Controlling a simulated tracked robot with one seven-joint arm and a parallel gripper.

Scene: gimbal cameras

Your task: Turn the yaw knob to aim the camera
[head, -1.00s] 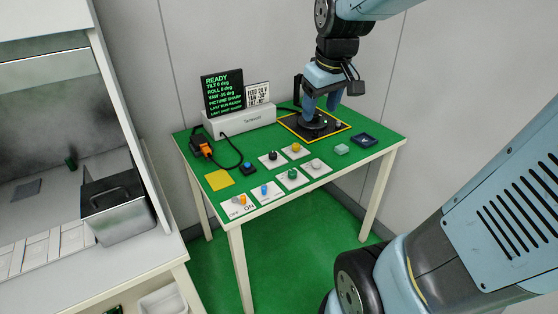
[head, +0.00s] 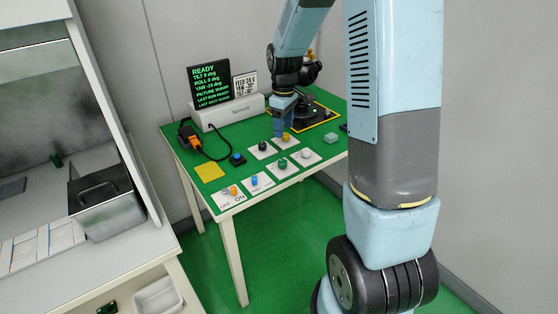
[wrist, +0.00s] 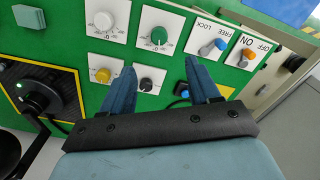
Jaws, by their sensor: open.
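My gripper (head: 279,130) is open and empty, pointing down over the knob plates on the green table. In the wrist view its blue fingers (wrist: 160,68) are spread, with the black knob (wrist: 146,85) between them, apart from both. The yellow knob (wrist: 102,75) is just outside the left finger. The green knob (wrist: 159,36) and white knob (wrist: 104,21) lie beyond. I cannot read which knob is yaw. The gimbal camera (head: 317,110) stands on a black base in a yellow border, partly hidden by my arm. The screen (head: 210,86) shows READY and a yaw near -35 deg.
A card (head: 244,85) beside the screen lists feed, yaw and tilt values. A blue FREE/LOCK lever (wrist: 213,47), an orange ON/OFF switch (wrist: 246,57) and a blue button (head: 237,158) are nearby. An orange plug (head: 190,137) and cable lie at the left.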

